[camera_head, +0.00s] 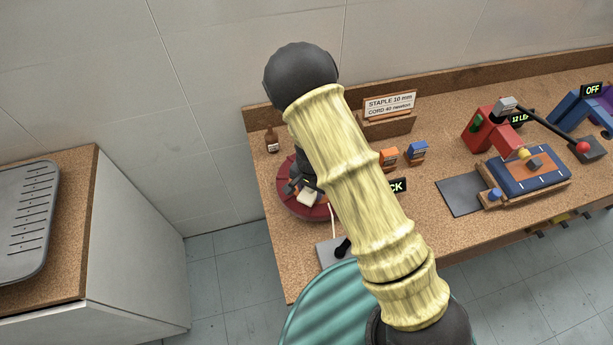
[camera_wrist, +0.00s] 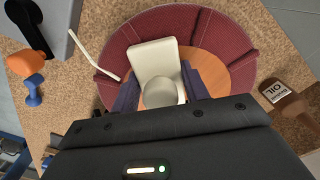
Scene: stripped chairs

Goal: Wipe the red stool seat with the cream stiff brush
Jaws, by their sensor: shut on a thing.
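The red stool seat (camera_head: 290,206) is a round dark red disc at the left end of the workbench, partly hidden by my arm. In the wrist view the seat (camera_wrist: 222,32) shows red segments around an orange-brown middle. My gripper (camera_wrist: 161,82) is shut on the cream stiff brush (camera_wrist: 154,56), with one dark finger on each side of it. The brush is over the orange-brown middle of the seat; I cannot tell whether it touches. In the head view the brush (camera_head: 307,197) shows small beside my arm, near my gripper (camera_head: 304,186).
A bottle labelled oil (camera_wrist: 284,95) stands close to the seat. A thin bent cream piece (camera_wrist: 94,56) lies against the seat's edge. Orange (camera_head: 389,157) and blue (camera_head: 416,151) blocks, a sign (camera_head: 389,105) and a red device (camera_head: 487,130) stand farther right on the bench.

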